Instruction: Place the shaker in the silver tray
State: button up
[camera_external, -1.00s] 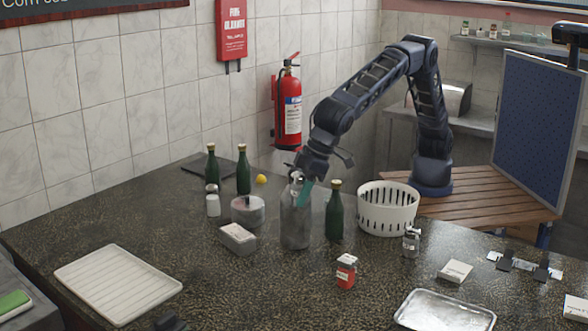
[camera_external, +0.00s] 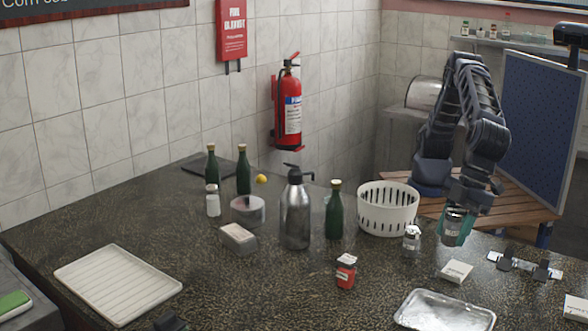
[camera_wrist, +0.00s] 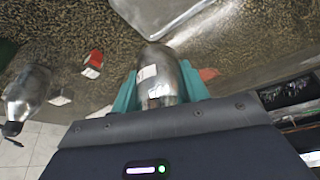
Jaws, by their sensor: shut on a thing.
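My gripper (camera_external: 457,228) is shut on a shaker (camera_external: 453,224), which is held in the air above the right part of the counter. In the wrist view the shaker (camera_wrist: 158,72) is a shiny metal body with a pale label, between the teal fingers of my gripper (camera_wrist: 160,92). The silver tray (camera_external: 445,312) lies empty at the front right of the counter, nearer the camera than my gripper. It also shows at the top of the wrist view (camera_wrist: 160,14), beyond the shaker. The fingers hide part of the shaker.
A small silver-topped jar (camera_external: 412,238) and a white box (camera_external: 456,271) stand near my gripper. A white basket (camera_external: 387,210), a metal pump bottle (camera_external: 296,212), a green bottle (camera_external: 334,212) and a red box (camera_external: 346,271) stand further left. Dark clips (camera_external: 523,264) lie at right.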

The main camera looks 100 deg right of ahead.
jog(key=s+a, duration=0.1)
jog(key=s, duration=0.1)
send_near(440, 311)
jog(key=x, duration=0.5)
jog(key=shift+w+f, duration=0.2)
jog(key=shift+f, duration=0.15)
jog(key=shift+f, duration=0.1)
jog(key=o, duration=1.1)
jog(key=shift+c, duration=0.2)
jog(key=v, duration=1.2)
